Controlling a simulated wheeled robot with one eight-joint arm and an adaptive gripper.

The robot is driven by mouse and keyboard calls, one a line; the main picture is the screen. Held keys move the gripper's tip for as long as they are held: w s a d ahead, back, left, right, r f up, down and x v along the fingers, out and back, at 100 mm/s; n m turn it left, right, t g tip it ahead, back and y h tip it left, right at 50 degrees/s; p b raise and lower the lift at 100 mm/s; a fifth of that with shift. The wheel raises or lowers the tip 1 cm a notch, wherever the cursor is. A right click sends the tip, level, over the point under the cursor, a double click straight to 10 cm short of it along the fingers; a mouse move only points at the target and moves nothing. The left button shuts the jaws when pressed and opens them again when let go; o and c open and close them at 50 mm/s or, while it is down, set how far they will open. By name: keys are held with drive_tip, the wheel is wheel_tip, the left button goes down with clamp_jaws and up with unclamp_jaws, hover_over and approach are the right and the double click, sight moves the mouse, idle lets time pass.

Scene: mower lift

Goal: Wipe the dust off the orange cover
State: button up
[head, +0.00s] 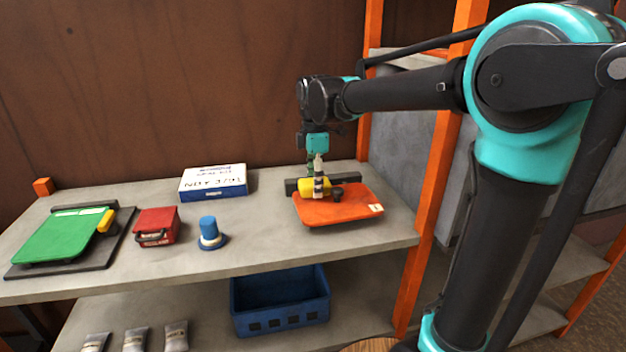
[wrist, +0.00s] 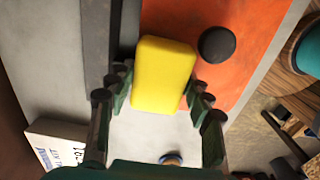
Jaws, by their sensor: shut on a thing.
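The orange cover (head: 345,212) lies on the right part of the grey shelf in the head view, with a dark round knob (head: 338,194) and a pale label at its right edge. In the wrist view the orange cover (wrist: 262,30) fills the upper right. My gripper (head: 317,178) is shut on a yellow block (head: 307,187), perhaps a sponge, at the cover's back left. The yellow block (wrist: 163,75) sits between the fingers in the wrist view, beside the knob (wrist: 217,45). I cannot tell if the block touches the cover. I cannot make out dust.
A dark bar (head: 350,178) lies behind the cover. Left of it on the shelf (head: 270,225) are a white-blue box (head: 213,182), a blue cap-like piece (head: 210,233), a red case (head: 156,226) and a green panel (head: 60,236). An orange post (head: 426,215) stands right.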

drive_tip(key=shift+s+f, duration=0.1)
drive_tip(key=shift+s, duration=0.1)
drive_tip(key=shift+w, duration=0.1)
drive_tip(key=shift+w+a+f, duration=0.1)
drive_tip(key=shift+w+a, duration=0.15)
drive_tip(key=shift+w, duration=0.7)
drive_tip(key=shift+w+a, duration=0.25)
drive_tip(key=shift+w, duration=0.65)
drive_tip(key=shift+w+r, duration=0.1)
drive_tip(key=shift+r, duration=0.65)
drive_tip(key=shift+c, duration=0.4)
drive_tip(key=shift+r, duration=2.25)
